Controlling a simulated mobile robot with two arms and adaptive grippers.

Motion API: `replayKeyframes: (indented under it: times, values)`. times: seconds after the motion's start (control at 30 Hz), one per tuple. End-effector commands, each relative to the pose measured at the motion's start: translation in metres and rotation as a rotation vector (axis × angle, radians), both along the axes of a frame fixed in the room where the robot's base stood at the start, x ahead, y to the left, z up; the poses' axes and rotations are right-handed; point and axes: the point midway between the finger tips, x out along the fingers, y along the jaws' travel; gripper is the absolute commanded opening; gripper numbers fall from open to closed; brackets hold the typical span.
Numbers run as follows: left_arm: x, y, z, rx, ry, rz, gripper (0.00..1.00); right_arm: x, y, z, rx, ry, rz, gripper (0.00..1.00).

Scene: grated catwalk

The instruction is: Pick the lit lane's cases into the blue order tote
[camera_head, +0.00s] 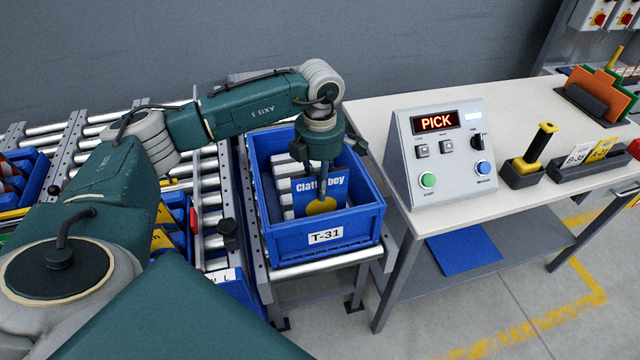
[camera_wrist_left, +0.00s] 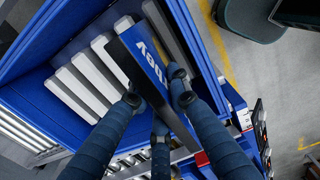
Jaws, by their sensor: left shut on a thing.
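The blue order tote (camera_head: 325,257) carries the label T-31 and stands on a roller stand left of the worktable. My left gripper (camera_head: 322,170) points down into it and is shut on a blue case (camera_head: 318,190) marked "Clattaboy". The case is upright, within the tote's opening; whether it touches the floor is hidden. Several pale and grey cases (camera_head: 283,190) stand in a row in the tote beside it. In the left wrist view, the fingers (camera_wrist_left: 158,88) hold the blue case (camera_wrist_left: 145,65) next to the pale cases (camera_wrist_left: 85,80). My right gripper is not visible.
Roller lanes (camera_head: 205,180) with blue bins (camera_head: 175,235) lie left of the tote, partly behind my arm. A console (camera_head: 443,150) showing PICK stands on the worktable (camera_head: 380,115) at right.

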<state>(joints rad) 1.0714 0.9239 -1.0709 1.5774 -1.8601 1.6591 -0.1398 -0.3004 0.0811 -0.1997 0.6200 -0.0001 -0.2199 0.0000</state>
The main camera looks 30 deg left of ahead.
Motion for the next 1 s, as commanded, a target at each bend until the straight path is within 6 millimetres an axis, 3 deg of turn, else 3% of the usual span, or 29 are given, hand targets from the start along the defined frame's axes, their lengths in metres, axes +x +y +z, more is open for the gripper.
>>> replayKeyframes:
  times: [1.0]
  values:
    - [0.000, 0.000, -0.043, 0.000, 0.000, 0.000, 0.00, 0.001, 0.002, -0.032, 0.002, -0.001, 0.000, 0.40]
